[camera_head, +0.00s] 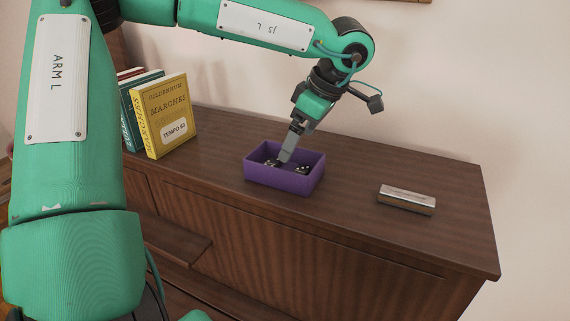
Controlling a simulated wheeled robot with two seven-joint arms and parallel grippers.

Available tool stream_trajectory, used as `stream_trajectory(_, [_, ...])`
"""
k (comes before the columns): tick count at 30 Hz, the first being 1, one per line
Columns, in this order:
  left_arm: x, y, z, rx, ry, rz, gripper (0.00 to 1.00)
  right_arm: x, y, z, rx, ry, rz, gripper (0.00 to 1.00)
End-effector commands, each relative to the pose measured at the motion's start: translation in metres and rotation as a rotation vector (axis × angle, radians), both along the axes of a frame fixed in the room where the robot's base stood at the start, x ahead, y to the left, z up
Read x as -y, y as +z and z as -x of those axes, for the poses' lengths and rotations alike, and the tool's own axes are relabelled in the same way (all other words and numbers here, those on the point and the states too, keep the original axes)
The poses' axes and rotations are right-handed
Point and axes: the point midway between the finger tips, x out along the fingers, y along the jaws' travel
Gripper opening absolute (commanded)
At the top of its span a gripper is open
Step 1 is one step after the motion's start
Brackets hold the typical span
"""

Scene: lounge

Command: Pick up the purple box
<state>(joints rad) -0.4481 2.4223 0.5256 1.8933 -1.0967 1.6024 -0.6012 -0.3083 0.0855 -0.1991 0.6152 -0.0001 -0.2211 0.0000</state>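The purple box (284,178) is an open-topped tray on the wooden sideboard, near its middle. Small dark pieces with pale dots (302,169) lie inside it. My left gripper (282,158) reaches down from above, with its grey fingertips inside the box, by the far wall and the dark pieces. Only one finger shows clearly, so I cannot tell whether the fingers are apart, closed or touching the box wall. The box rests flat on the sideboard top. My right gripper is not in view.
Upright books, the front one yellow (167,115), stand on the sideboard (358,235) to the left of the box. A small silver case or harmonica (407,199) lies to the right. The wall is close behind. The top between box and silver object is clear.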

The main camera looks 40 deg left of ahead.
Motion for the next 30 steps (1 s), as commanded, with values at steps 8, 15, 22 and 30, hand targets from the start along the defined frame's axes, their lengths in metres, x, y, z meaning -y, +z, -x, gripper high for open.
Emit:
stream_trajectory(8, [-0.009,-0.016,0.005,-0.002,0.001,0.003,1.0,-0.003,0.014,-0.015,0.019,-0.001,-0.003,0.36])
stream_trajectory(15, [-0.024,-0.044,0.011,-0.003,0.002,0.002,1.0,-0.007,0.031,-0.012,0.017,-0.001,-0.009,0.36])
stream_trajectory(22, [-0.027,-0.055,0.012,0.001,0.001,0.002,1.0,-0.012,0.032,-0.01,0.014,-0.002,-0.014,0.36])
stream_trajectory(30, [-0.027,-0.054,0.012,0.001,0.001,0.002,0.69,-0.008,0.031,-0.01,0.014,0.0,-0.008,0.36])
